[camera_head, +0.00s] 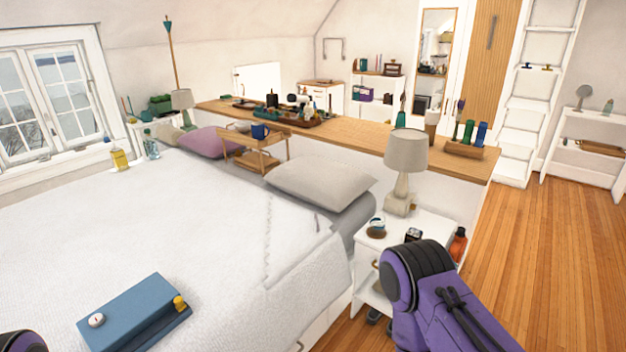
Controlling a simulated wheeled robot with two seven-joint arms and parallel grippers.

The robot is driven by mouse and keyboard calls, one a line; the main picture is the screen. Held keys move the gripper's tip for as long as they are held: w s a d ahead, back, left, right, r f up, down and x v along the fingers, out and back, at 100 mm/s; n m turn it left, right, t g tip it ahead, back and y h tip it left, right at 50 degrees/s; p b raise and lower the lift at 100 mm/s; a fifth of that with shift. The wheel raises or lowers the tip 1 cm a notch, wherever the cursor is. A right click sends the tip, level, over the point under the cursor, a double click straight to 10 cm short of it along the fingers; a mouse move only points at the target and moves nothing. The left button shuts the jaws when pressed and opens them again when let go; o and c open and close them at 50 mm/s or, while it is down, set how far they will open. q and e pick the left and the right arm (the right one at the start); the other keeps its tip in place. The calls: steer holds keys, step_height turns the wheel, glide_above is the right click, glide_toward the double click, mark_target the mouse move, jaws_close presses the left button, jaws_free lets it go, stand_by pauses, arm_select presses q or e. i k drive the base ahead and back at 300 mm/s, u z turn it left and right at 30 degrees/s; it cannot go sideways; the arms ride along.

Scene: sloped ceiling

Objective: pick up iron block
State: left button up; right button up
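I cannot pick out an iron block with certainty. A small dark block-like item (413,235) stands on the white nightstand (437,222), beside the base of a lamp and close behind my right arm in the picture. Its material is too small to tell. My purple and black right arm comes in at the lower right, in front of the nightstand. Only a small piece of my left arm shows in the lower left corner. Neither gripper's fingers are in view.
A wide white bed (200,230) fills the left, with a blue box (135,312) on it. The nightstand also holds a lamp (405,155), a round dish (376,228) and an orange bottle (458,243). Wood floor (540,270) is open at right.

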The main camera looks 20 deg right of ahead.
mark_target(412, 235)
steer(key=z, duration=2.55)
steer(key=i, duration=3.25)
